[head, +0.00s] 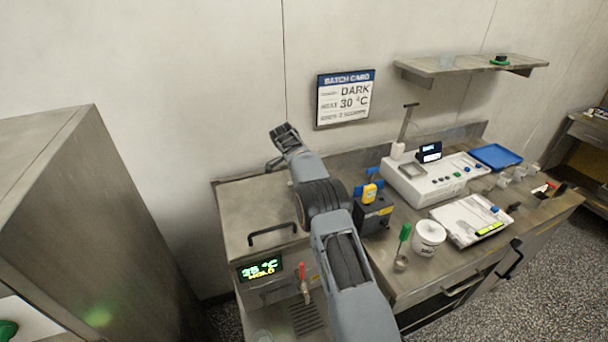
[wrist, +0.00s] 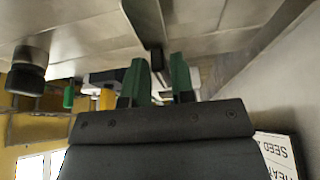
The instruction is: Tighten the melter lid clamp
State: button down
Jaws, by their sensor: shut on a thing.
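The melter (head: 248,205) is the steel unit at the left end of the bench, with its lid down and a dark bar handle (head: 272,233) at its front. My gripper (head: 283,138) is above the melter's back edge, near the wall; its fingertips are hard to make out there. In the wrist view my gripper (wrist: 159,72) shows two green fingers, one on each side of a narrow dark piece at the end of a pale metal bar (wrist: 146,18). This looks like the lid clamp, and the fingers are shut on it. The clamp is hidden in the head view.
A display (head: 260,268) on the melter front reads 35 °C HOLD. A red-handled tap (head: 302,275) is beside it. A white machine (head: 430,180), white tub (head: 429,238) and blue tray (head: 496,157) stand to the right. A batch card (head: 344,98) hangs behind.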

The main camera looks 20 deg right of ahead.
jog(key=shift+w+r, duration=0.1)
jog(key=shift+r, duration=0.15)
jog(key=c, duration=1.3)
grip_release()
jog(key=shift+o, duration=0.7)
jog(key=shift+f, duration=0.2)
jog(key=p+v, duration=0.2)
jog(key=v, duration=1)
